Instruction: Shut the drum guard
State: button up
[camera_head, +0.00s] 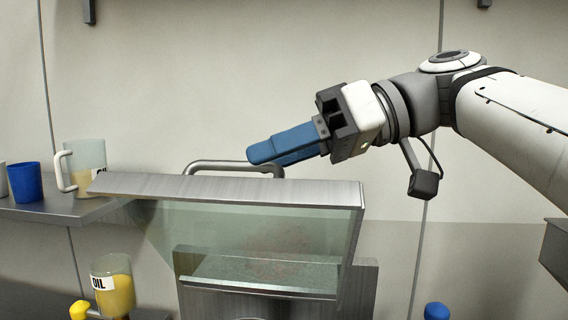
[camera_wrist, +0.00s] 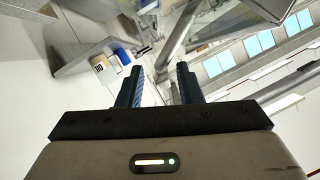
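The drum guard is a hood with a brushed steel top (camera_head: 230,189) and clear, greenish panels (camera_head: 250,228). It stands raised, with a gap under its front part above the steel machine body. A grey bar handle (camera_head: 215,164) rises from its back edge. My gripper (camera_head: 262,152) comes in from the right, with blue fingers overlapping the handle's right end in the head view. I cannot tell whether they touch it. In the wrist view the two fingers (camera_wrist: 159,85) are apart with nothing visibly held between them.
A steel shelf (camera_head: 50,212) at left holds a blue cup (camera_head: 25,182) and an oil jug (camera_head: 84,165). Another oil jug (camera_head: 113,287) stands lower left, by a yellow-topped item (camera_head: 79,310). A blue-topped item (camera_head: 437,311) is lower right.

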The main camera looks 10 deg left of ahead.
jog(key=shift+v, duration=2.05)
